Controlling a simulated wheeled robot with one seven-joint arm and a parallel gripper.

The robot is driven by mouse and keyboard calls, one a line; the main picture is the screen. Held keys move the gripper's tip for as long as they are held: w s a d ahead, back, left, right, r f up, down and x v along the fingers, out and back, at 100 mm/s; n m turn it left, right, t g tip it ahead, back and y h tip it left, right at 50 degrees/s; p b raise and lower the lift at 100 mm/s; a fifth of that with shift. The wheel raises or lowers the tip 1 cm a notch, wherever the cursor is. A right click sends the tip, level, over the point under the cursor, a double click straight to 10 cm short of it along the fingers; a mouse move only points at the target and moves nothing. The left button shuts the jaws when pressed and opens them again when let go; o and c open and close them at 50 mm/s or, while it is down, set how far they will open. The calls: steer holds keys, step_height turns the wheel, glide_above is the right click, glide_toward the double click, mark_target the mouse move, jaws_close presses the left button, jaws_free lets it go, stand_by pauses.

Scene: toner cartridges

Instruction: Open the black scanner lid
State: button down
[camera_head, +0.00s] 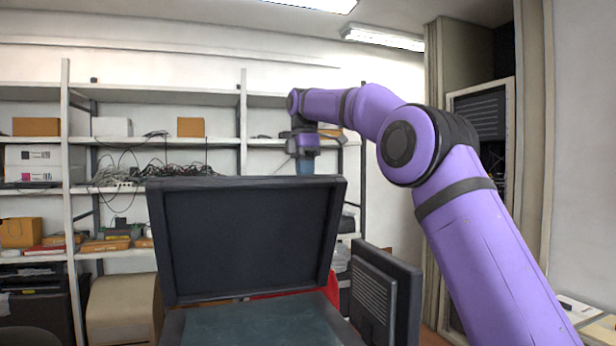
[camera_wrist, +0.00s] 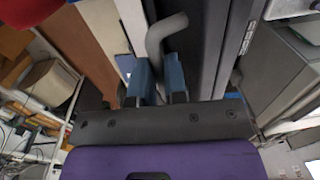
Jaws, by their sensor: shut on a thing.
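The black scanner lid (camera_head: 245,240) stands raised and steeply tilted above the scanner's glass bed (camera_head: 260,325), its dark inner face toward the head camera. My gripper (camera_head: 305,168) is at the lid's upper edge, right of its middle, with its fingertips partly hidden behind the lid. In the wrist view the two blue fingers (camera_wrist: 158,82) are shut on a grey curved handle (camera_wrist: 166,35). The handle runs beside a long dark panel, which looks like the lid (camera_wrist: 208,45).
White shelves (camera_head: 110,190) with boxes and tangled cables stand behind. A dark panel with a ribbed face (camera_head: 385,290) stands right of the scanner. A beige box (camera_head: 122,308) is at lower left. A red thing shows behind the scanner.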

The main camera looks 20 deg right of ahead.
steer(key=shift+w+f, duration=0.4)
steer(key=c, duration=1.5)
jaws_free()
steer(key=o, duration=0.3)
steer(key=shift+w+f, duration=0.1)
steer(key=shift+w, duration=0.15)
steer(key=shift+o, duration=0.2)
steer(key=shift+s+r, duration=0.2)
steer(key=shift+r, duration=0.05)
steer(key=s+r, duration=0.2)
steer(key=s, duration=0.6)
steer(key=s+r, duration=0.3)
steer(key=s, duration=0.5)
